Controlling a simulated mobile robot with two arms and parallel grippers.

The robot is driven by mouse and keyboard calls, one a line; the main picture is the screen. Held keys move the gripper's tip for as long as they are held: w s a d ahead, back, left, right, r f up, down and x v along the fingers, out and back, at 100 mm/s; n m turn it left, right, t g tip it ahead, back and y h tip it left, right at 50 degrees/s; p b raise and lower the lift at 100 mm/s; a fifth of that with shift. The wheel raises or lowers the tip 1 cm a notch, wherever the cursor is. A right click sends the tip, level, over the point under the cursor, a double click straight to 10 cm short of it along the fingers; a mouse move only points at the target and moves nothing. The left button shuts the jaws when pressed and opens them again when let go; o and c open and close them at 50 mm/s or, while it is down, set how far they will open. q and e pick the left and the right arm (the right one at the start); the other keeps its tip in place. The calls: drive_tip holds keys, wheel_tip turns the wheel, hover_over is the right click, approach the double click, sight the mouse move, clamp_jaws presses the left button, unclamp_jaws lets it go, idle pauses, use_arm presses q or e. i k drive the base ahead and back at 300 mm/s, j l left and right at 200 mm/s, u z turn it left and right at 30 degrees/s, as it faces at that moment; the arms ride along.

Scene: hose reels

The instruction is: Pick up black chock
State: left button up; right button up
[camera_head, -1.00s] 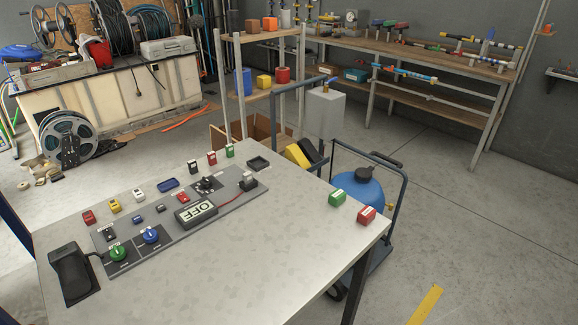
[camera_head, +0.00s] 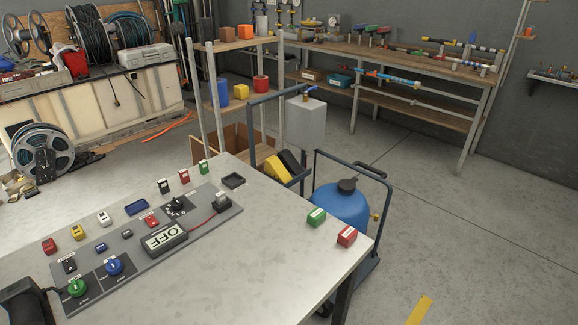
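A dark, chock-like piece (camera_head: 291,160) sits right beside a yellow wedge-like piece (camera_head: 275,170), just beyond the far right edge of the grey table. It is small and partly hidden by the yellow piece and a blue metal frame, so I cannot tell its full shape or whether the two touch.
The grey table (camera_head: 250,245) with a control panel (camera_head: 130,255) fills the front left. A blue tank (camera_head: 342,207) on a trolley stands at its right. A cardboard box (camera_head: 232,140) lies behind. The floor (camera_head: 470,240) at right is mostly clear.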

sight(288, 160)
drive_tip(key=l+z, duration=0.4)
drive_tip(key=i+l+z, duration=0.1)
drive_tip(key=z, duration=0.3)
drive_tip(key=i+l+z, duration=0.75)
drive_tip(key=i, duration=0.2)
drive_tip(key=i+u, duration=0.45)
drive_tip(key=i+l+u, duration=0.15)
drive_tip(key=u, duration=0.25)
drive_tip(key=i+l, duration=0.05)
drive_tip(key=i, duration=0.05)
